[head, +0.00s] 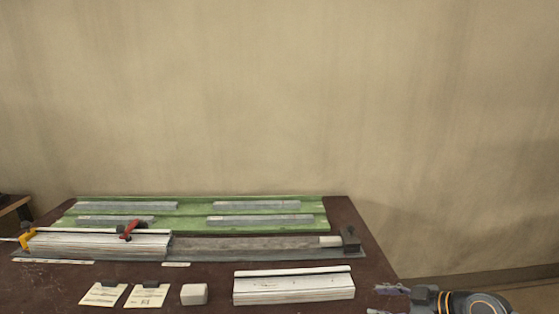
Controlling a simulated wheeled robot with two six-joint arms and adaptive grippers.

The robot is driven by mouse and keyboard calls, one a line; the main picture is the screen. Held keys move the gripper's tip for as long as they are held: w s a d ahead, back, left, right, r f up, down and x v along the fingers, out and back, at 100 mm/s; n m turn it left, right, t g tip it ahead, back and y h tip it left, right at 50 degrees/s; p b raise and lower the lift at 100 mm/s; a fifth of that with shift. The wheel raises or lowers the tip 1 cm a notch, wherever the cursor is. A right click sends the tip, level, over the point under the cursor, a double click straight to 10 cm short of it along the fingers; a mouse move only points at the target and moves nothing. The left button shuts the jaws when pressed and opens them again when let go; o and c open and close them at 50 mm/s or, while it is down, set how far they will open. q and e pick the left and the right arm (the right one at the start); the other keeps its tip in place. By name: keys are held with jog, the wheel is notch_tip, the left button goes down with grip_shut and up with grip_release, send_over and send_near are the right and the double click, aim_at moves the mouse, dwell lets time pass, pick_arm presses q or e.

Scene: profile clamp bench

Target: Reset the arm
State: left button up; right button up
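My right gripper (384,301) shows at the bottom right of the head view, beside the right edge of the table. Its two purple-grey fingers point left and stand apart, with nothing seen between them. The lower finger is cut by the picture's bottom edge. A white profile piece (293,287) lies on the table to the left of the fingers, apart from them. My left gripper is not in view.
The brown table (215,283) carries a green mat (193,210) with several grey bars. A long white profile (100,243) lies in a grey fixture with a red-handled clamp (131,229) and a yellow clamp (27,238). A pale block (194,294) and two cards (147,295) lie in front.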

jog(key=s+a+f+m+g+h, duration=0.25)
jog(key=s+a+f, duration=0.35)
jog(key=s+f, duration=0.35)
jog(key=s+d+f+m+g+h, duration=0.1)
jog(key=s+d+f+m+h, duration=0.15)
jog(key=s+m, duration=0.2)
jog(key=s+d+f+m+g+h, duration=0.1)
jog(key=s+d+m+h, duration=0.1)
jog(key=s+m+h, duration=0.3)
jog(key=s+d+f+y, duration=0.1)
jog(key=s+f, duration=0.1)
jog(key=f, duration=1.1)
jog(key=s+d+f, duration=0.2)
jog(key=f, duration=1.1)
jog(key=s+f+g+p, duration=0.1)
jog(key=s+f+g, duration=0.1)
jog(key=s+f, duration=1.3)
jog(key=s, duration=0.3)
jog(key=shift+s+d+f, duration=0.25)
jog(key=shift+d+f, duration=0.05)
jog(key=shift+d, duration=0.1)
